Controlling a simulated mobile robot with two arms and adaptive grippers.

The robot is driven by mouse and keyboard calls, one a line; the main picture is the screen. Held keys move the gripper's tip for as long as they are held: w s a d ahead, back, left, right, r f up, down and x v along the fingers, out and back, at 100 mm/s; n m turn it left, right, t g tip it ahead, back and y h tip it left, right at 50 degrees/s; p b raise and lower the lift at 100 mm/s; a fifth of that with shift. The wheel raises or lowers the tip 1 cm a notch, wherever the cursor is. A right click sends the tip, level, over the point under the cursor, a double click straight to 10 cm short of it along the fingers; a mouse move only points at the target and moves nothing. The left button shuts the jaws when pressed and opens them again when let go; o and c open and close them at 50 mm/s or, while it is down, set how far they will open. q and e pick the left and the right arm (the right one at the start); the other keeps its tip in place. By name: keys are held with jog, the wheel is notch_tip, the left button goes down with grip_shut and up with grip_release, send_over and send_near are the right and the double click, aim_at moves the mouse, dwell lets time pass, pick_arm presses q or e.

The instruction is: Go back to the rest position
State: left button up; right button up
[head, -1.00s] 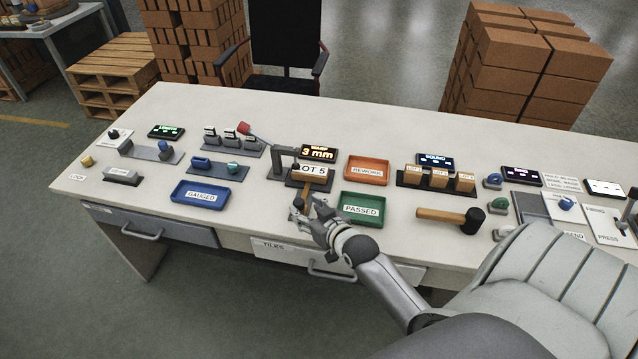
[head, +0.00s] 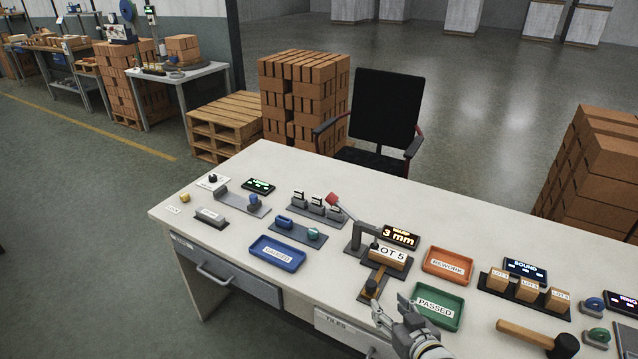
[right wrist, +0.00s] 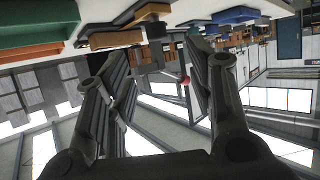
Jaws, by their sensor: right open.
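My right gripper (head: 393,311) is over the front edge of the white table (head: 240,210), in front of the warp gauge with the LOT 5 brick (head: 388,256). In the right wrist view its fingers (right wrist: 158,80) are apart with nothing between them. The gauge's red-tipped lever (head: 333,199) is raised. My left gripper is not in view.
A blue GAUGED tray (head: 278,268), an orange REWORK tray (head: 447,279) and a green PASSED tray (head: 459,304) stand on the table. A mallet (head: 563,345) lies at the lower right. A black chair (head: 388,110) and brick stacks (head: 277,95) stand behind.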

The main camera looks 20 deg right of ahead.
jog(key=shift+a, duration=0.1)
jog(key=s+a+f+n+g+y, duration=0.1)
jog(key=s+a+g, duration=0.45)
jog(key=s, duration=0.45)
jog(key=s+a+n+g, duration=0.2)
jog(key=s+a+g, duration=0.2)
jog(key=s+a, duration=0.45)
jog(key=s+d+f+g, duration=0.1)
jog(key=s+f, duration=0.1)
jog(key=f, duration=1.2)
jog(key=s+d+f+g, duration=0.1)
jog(key=f, duration=1.2)
jog(key=s+d+f, duration=0.3)
jog(key=s+f, duration=1.2)
jog(key=s, duration=0.1)
jog(key=shift+s+f+g, duration=0.35)
jog(key=shift+f+g, duration=0.05)
jog(key=shift+g, duration=0.05)
